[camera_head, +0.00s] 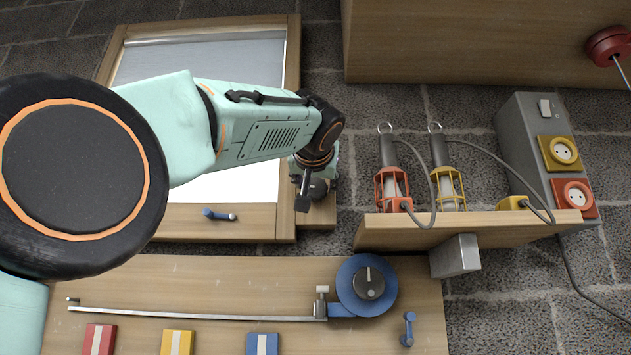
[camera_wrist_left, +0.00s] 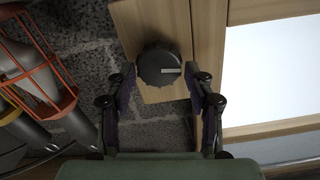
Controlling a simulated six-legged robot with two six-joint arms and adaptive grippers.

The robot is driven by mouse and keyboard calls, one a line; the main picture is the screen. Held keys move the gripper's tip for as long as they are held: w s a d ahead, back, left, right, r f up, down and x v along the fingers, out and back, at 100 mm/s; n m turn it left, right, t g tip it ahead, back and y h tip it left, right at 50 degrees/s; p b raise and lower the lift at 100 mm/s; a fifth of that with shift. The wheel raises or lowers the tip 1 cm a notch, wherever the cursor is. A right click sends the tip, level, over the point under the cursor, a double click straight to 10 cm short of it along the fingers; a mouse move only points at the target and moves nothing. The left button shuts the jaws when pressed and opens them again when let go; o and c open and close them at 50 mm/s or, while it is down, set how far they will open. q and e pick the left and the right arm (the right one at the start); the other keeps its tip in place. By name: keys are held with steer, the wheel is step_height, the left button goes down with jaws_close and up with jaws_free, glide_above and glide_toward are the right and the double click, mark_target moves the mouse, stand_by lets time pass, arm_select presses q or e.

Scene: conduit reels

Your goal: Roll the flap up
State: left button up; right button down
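A wooden frame (camera_head: 288,75) on the wall holds a pale panel, greyish (camera_head: 210,62) at the top and bright white (camera_head: 240,192) lower down. I cannot tell which part of it is the flap. A black round knob (camera_wrist_left: 160,68) with a light mark sits on a wooden block beside the frame. My left gripper (camera_head: 309,188) is at this block, at the frame's right side. In the left wrist view the left gripper (camera_wrist_left: 163,84) is open, one finger on each side of the knob; contact is not clear. My right gripper is not in view.
A small blue handle (camera_head: 219,215) is on the frame's lower rail. To the right a shelf (camera_head: 470,229) carries a red lamp (camera_head: 392,185), a yellow lamp (camera_head: 447,185) and cables, close to the gripper. Below is a board with a blue reel (camera_head: 349,300).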

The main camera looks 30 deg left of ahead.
arm_select(q)
steer(key=shift+w+f, duration=0.1)
steer(key=c, duration=0.7)
steer(key=shift+m, duration=0.8)
steer(key=shift+c, duration=0.4)
steer(key=o, duration=1.2)
steer(key=shift+w+a, duration=0.15)
steer(key=shift+w, duration=0.05)
steer(key=shift+c, duration=0.2)
steer(key=shift+s, duration=0.1)
steer(key=shift+s, duration=0.1)
